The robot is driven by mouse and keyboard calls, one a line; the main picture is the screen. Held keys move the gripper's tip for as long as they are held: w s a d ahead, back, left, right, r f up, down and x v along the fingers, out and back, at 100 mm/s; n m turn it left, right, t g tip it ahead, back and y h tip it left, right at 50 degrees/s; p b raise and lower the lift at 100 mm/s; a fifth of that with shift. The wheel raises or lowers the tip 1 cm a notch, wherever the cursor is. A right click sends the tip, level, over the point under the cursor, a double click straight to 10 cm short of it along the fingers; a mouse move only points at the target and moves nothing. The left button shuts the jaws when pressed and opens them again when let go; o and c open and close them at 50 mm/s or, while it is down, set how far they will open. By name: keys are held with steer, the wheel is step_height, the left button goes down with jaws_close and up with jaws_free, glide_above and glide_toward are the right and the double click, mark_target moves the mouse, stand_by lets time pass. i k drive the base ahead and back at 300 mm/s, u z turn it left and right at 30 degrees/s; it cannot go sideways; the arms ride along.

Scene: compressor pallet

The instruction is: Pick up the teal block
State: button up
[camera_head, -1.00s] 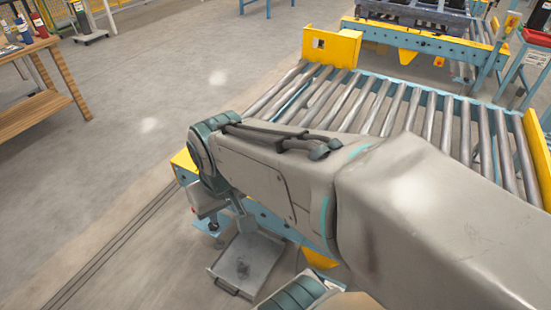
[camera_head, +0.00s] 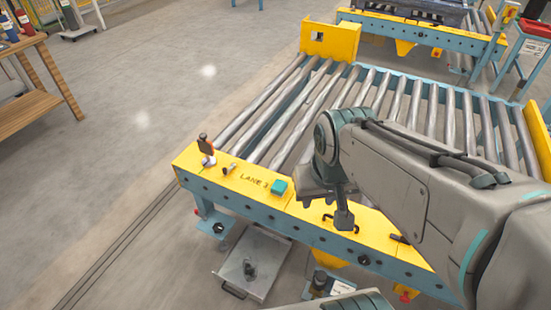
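The teal block (camera_head: 279,187) is a small cube on the yellow end plate of the roller conveyor, just right of the "LANE 3" lettering. It is in full view and nothing touches it. My gripper (camera_head: 343,218) hangs at the end of my arm, to the right of the block and over the same yellow plate. It is apart from the block. The gripper is small and partly hidden by my wrist, so whether its fingers are open does not show.
An upright dark-and-orange item (camera_head: 206,148) and a small dark item (camera_head: 229,169) stand left of the lettering. Metal rollers (camera_head: 299,115) lie behind the plate. A grey metal tray (camera_head: 252,262) sits below the conveyor front.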

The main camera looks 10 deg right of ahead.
mark_target(280, 187)
steer(key=u, duration=0.45)
steer(key=k, duration=1.7)
steer(key=z, duration=0.35)
steer(key=i, duration=0.4)
steer(key=z, duration=0.1)
